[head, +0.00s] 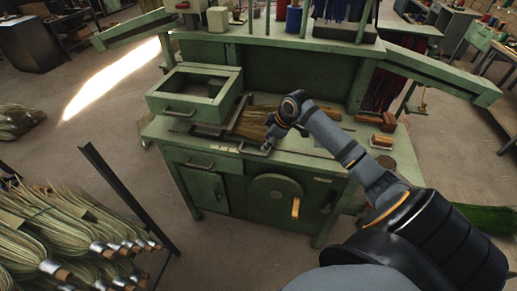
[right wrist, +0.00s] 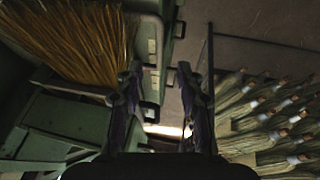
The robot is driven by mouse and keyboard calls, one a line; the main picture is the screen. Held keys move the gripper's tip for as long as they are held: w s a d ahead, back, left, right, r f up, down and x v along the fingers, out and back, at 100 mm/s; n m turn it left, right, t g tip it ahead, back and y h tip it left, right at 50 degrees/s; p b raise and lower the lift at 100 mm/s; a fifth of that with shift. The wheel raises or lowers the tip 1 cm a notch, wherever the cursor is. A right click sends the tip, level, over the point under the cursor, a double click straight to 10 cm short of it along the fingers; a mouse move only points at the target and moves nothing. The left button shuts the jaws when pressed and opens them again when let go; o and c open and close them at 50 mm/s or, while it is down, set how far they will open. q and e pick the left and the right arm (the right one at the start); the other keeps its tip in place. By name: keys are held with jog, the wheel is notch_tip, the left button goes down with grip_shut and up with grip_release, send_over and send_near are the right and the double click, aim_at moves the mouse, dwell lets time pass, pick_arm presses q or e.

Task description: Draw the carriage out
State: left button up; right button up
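A green workbench (head: 185,137) carries a bundle of tan straw (head: 252,122) in a low bed on its top. The straw also shows at upper left in the right wrist view (right wrist: 85,40), beside a green edge with a pale marked strip (right wrist: 152,40). I cannot tell for certain which of these parts is the carriage. My right gripper (head: 266,146) is at the bench's front edge, just in front of the straw. In the right wrist view its two fingers (right wrist: 160,80) stand apart, with floor visible between them. Contact with a handle is unclear. My left gripper is out of view.
An open green box (head: 190,108) with a front handle stands on the bench's left. Wooden blocks (head: 388,121) lie on its right. A rack of brooms (head: 75,235) stands at lower left. A round wheel with an orange handle (head: 295,207) is on the bench front.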

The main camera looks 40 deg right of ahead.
aim_at(259, 155)
jog(key=p+x, duration=0.1)
jog(key=x, duration=0.9)
grip_shut()
dwell(0.4)
